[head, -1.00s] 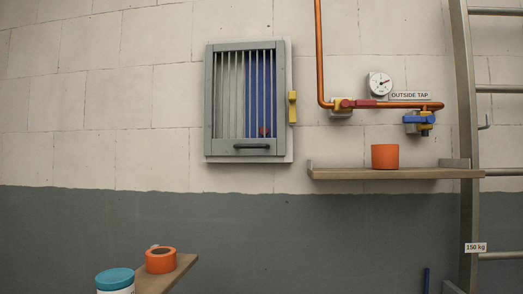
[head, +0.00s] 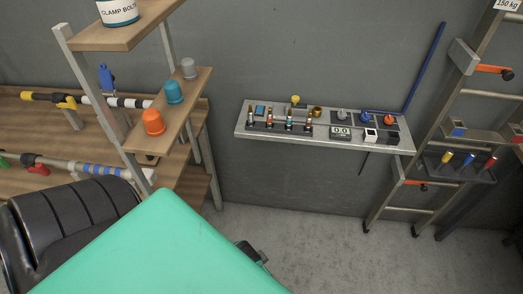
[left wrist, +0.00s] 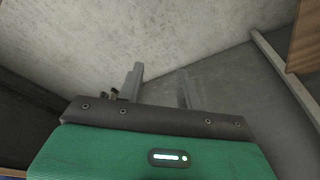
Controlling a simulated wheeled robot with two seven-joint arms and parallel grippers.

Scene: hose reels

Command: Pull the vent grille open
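The vent grille is in neither current view; the head camera now looks down at the lower wall and floor. My left gripper (left wrist: 160,72) shows in the left wrist view with its two grey fingers apart and nothing between them. Grey concrete floor and a wall lie beyond the fingers. In the head view a green part of my own body fills the bottom centre and hides what is below it. My right gripper is not in view.
A narrow shelf (head: 245,132) with small fittings is on the grey wall. A wooden rack (head: 170,135) with orange, teal and grey cups stands left, beside a bench with pipes. A metal ladder (head: 447,135) stands right. The floor (head: 310,235) below the shelf is clear.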

